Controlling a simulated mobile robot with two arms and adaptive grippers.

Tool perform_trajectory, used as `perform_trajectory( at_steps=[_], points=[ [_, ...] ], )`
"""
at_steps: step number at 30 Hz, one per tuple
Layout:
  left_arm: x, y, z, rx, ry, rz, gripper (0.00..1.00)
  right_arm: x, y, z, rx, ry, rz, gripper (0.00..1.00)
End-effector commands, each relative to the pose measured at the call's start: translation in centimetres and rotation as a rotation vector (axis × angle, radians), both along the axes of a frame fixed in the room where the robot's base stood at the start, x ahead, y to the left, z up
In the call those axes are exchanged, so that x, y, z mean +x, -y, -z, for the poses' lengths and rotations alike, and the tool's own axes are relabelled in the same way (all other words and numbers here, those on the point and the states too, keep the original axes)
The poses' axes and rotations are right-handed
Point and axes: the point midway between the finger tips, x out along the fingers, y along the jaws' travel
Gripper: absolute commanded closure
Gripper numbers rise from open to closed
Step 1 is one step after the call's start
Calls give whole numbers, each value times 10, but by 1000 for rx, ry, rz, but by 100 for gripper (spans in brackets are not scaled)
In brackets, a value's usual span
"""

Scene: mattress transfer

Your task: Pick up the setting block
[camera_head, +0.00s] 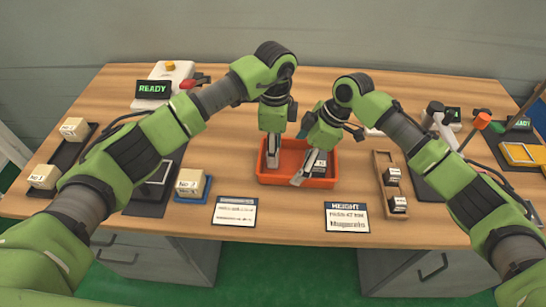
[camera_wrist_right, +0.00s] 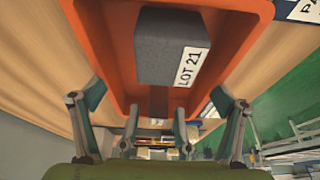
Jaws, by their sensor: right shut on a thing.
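A dark grey block with a white "LOT 21" label (camera_wrist_right: 165,45) shows in the right wrist view, in front of my right fingers and over the orange tray (camera_wrist_right: 118,60). Its label also shows in the head view, in the tray just right of my right gripper (camera_head: 299,181). My right gripper tilts down into the tray and is shut on the block; the contact itself is not clear. My left gripper (camera_head: 273,158) points down into the left part of the orange tray (camera_head: 325,183). Whether its fingers are open or shut cannot be made out.
A wooden rack (camera_head: 378,165) with small dark labelled blocks stands right of the tray. Two printed cards (camera_head: 236,211) (camera_head: 347,217) lie in front of it. Cream boxes (camera_head: 190,182) stand at the left. A "READY" display (camera_head: 153,89) is at the back left.

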Motion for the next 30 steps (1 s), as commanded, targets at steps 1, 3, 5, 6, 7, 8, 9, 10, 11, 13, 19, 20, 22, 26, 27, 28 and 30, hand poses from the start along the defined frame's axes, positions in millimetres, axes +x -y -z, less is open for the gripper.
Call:
perform_trajectory(
  at_steps=[1, 3, 5, 6, 7, 8, 9, 10, 11, 13, 19, 20, 22, 26, 27, 28, 30],
  points=[
    [-2, 0, 9, 0, -4, 0, 60, 1, -1, -2, 4, 2, 0, 39],
    [-1, 0, 19, 0, -3, -1, 60, 1, -1, -2, 4, 2, 0, 39],
    [-1, 0, 25, 0, -2, -1, 60, 1, -1, -2, 4, 2, 0, 39],
    [-1, 0, 27, 0, -1, -1, 60, 1, -1, -2, 4, 3, 0, 39],
    [-1, 0, 27, 0, -1, -1, 60, 1, -1, -2, 4, 3, 0, 39],
    [-1, 0, 28, 0, 0, -1, 60, 1, -1, -2, 4, 3, 0, 39],
    [-1, 0, 27, 0, 0, 0, 60, 1, -1, -2, 4, 3, 0, 39],
    [-1, 0, 27, 0, 0, 0, 60, 1, -1, -2, 4, 3, 0, 39],
    [-1, 0, 27, 0, 0, 0, 60, 1, -1, -2, 4, 2, 0, 39],
    [-1, 0, 27, 0, 0, 0, 70, 1, -1, -2, 4, 2, 0, 39],
    [0, 0, 27, 0, 0, -1, 100, 1, -1, -2, 4, 2, 0, 39],
    [0, 0, 26, -1, 2, 0, 100, 1, -1, -2, 4, 2, 0, 39],
    [0, 0, 26, -1, 2, 0, 100, 1, -1, -2, 4, 2, 0, 39],
    [0, 0, 25, -1, 2, 0, 100, 1, -1, -2, 3, 2, 0, 39],
    [0, 0, 23, -1, 3, 0, 100, 1, -1, -2, 3, 2, 0, 39],
    [1, 0, 21, -1, 3, 0, 100, 1, -1, -2, 3, 2, 0, 39],
    [1, 0, 12, -1, 5, 0, 100, 0, -1, -2, 3, 2, 0, 39]
  ],
)
